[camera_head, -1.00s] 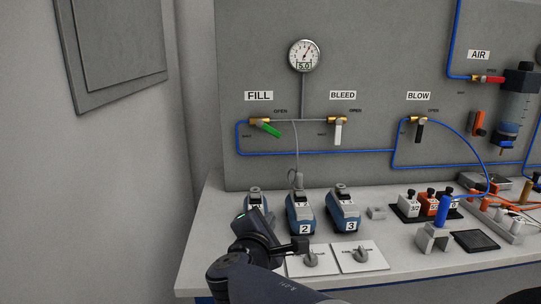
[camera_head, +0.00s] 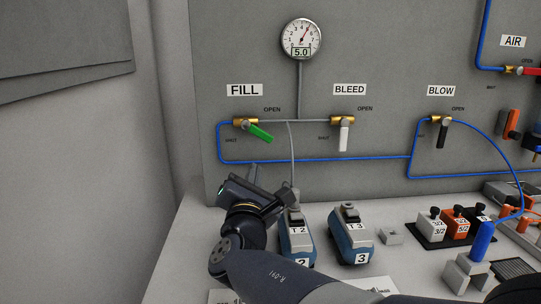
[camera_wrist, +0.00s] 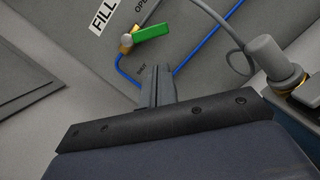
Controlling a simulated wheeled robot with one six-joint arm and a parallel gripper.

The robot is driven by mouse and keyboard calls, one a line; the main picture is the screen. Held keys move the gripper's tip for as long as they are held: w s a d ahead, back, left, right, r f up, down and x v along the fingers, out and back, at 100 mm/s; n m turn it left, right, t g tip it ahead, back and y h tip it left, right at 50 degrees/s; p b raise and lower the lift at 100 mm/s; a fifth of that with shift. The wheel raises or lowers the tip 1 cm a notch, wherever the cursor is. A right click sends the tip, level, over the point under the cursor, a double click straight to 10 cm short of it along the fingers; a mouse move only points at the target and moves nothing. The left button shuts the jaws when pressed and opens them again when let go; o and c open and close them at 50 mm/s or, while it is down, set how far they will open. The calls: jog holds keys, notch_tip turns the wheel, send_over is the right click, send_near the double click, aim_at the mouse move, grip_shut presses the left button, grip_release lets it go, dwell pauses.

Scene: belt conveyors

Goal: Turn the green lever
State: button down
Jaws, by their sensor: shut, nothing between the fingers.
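The green lever (camera_head: 260,133) sits on the brass FILL valve (camera_head: 240,123) on the grey panel. It slants down to the right from the valve, between the OPEN and SHUT marks. In the wrist view the green lever (camera_wrist: 154,33) shows near the top, beyond my fingers. My gripper (camera_head: 267,181) is below the lever and apart from it, over the back of the bench. In the wrist view my gripper (camera_wrist: 157,82) has its fingers together with nothing between them.
A gauge (camera_head: 301,39) reading 5.0 is above. White BLEED lever (camera_head: 344,138) and black BLOW lever (camera_head: 442,135) hang to the right. Blue tubing (camera_head: 320,160) runs below the valves. Blue devices T2 (camera_head: 297,241) and T3 (camera_head: 350,238) stand on the bench near my arm.

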aim_at(269, 140)
jog(key=x, duration=0.9)
jog(key=shift+w, duration=0.15)
jog(key=shift+d+r+n+y+b, duration=0.25)
jog(key=shift+d+n+b, duration=0.2)
jog(key=shift+n, duration=0.55)
jog(key=d+r+n+b, duration=0.1)
jog(key=b, duration=0.1)
jog(key=shift+d+y+b, duration=0.1)
jog(key=shift+y+b, duration=0.15)
jog(key=shift+b, duration=0.05)
jog(key=shift+d+r+b, duration=0.25)
jog(key=shift+r+b, duration=0.1)
jog(key=shift+r, duration=0.2)
